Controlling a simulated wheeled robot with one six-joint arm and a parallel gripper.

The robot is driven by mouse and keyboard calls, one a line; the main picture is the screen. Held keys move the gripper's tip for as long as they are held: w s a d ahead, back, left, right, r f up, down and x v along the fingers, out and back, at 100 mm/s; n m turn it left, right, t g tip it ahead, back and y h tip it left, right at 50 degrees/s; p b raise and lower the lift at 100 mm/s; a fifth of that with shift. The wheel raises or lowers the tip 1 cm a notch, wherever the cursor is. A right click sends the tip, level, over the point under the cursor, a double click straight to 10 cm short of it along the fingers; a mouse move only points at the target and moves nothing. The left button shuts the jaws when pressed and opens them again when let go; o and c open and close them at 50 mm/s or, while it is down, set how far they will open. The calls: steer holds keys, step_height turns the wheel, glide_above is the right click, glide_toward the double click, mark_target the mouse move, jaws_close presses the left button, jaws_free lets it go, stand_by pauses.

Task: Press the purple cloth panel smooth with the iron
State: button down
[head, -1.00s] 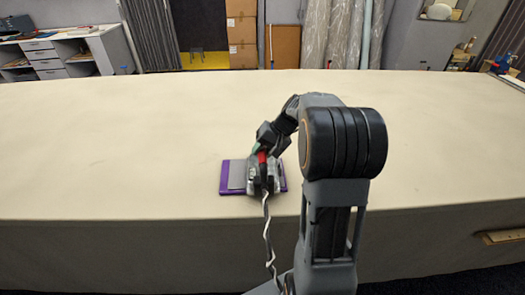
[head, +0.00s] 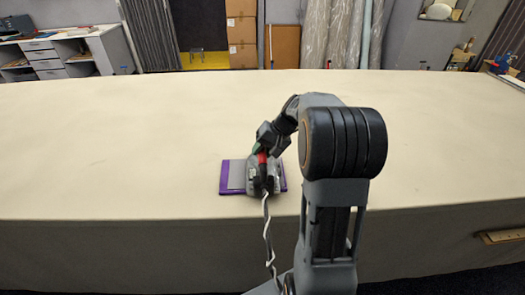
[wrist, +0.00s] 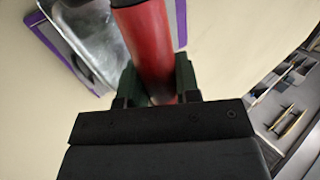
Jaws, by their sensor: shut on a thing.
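The purple cloth panel (head: 225,178) lies flat near the table's front edge, with a grey area (head: 237,175) inside its purple border. The iron (head: 253,182) is on the panel's right part, and a pale cord hangs from it over the table's front edge. My gripper (head: 263,152) is shut on the iron's red handle. In the wrist view the gripper (wrist: 158,88) has its two fingers on either side of the red handle (wrist: 149,45). The iron's metal body (wrist: 88,35) and the purple border (wrist: 58,52) show beyond. The cloth under the iron is hidden.
The long cream table (head: 120,130) is clear to the left, behind and to the right of the panel. Its front edge is close to the panel. Cardboard boxes (head: 241,35) and wrapped rolls stand beyond the far edge.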

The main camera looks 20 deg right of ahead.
stand_by(0.4)
steer(key=shift+w+r+p, duration=0.1)
steer(key=shift+r+p, duration=2.45)
steer(key=shift+r, duration=1.15)
step_height(320, 180, up, 6)
steer(key=p, duration=0.4)
